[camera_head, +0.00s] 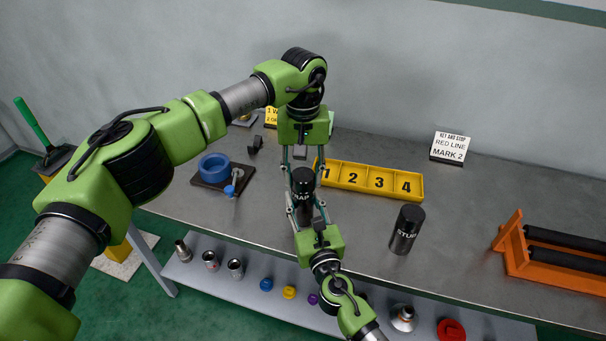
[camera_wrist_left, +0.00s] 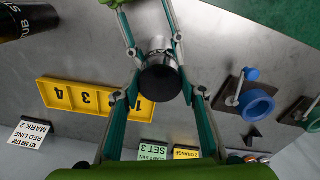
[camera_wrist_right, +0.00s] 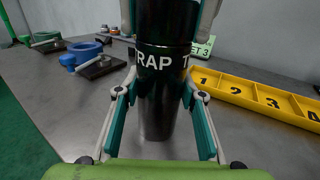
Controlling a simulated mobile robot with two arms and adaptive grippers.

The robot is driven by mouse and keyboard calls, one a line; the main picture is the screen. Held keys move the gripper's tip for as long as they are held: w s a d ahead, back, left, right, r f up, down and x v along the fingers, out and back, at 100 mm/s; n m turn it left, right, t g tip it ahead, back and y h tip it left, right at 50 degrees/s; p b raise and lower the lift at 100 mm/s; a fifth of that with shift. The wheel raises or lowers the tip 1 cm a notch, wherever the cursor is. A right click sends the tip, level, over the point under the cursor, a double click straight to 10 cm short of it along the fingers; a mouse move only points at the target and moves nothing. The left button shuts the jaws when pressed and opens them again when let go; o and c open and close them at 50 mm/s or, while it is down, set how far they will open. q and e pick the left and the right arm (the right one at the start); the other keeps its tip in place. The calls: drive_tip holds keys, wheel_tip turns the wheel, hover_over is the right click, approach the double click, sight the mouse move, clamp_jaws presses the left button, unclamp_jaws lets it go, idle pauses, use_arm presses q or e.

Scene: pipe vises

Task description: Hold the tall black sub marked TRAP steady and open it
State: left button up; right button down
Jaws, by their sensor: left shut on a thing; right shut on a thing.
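The tall black sub marked TRAP (camera_head: 303,186) stands upright on the bench, between my two facing grippers. In the right wrist view the sub (camera_wrist_right: 158,90) shows white lettering just below a seam around its body. My left gripper (camera_head: 303,172) comes from the wall side and is shut on its upper part; in the left wrist view the sub's dark round end (camera_wrist_left: 162,82) sits between its fingers. My right gripper (camera_head: 306,209), from the front, is shut on the part below the lettering. Whether the seam has opened cannot be told.
A yellow tray (camera_head: 333,185) numbered 1 to 4 lies just right of the sub. A black STUB cylinder (camera_head: 405,232) stands farther right, before an orange roller stand (camera_head: 515,262). A blue ring vise (camera_head: 214,167) is at left. A RED LINE sign (camera_head: 449,148) stands behind.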

use_arm(q)
drive_tip(key=n, duration=0.5)
drive_tip(key=shift+n, duration=0.3)
drive_tip(key=n, duration=1)
drive_tip(key=shift+n, duration=0.3)
drive_tip(key=n, duration=1.4)
drive_tip(key=shift+r, duration=0.1)
drive_tip(key=n, duration=2.1)
drive_tip(key=shift+r, duration=0.1)
drive_tip(key=n, duration=0.3)
drive_tip(key=shift+n, duration=0.4)
drive_tip(key=n, duration=0.3)
drive_tip(key=shift+n, duration=0.4)
drive_tip(key=o, duration=1.2)
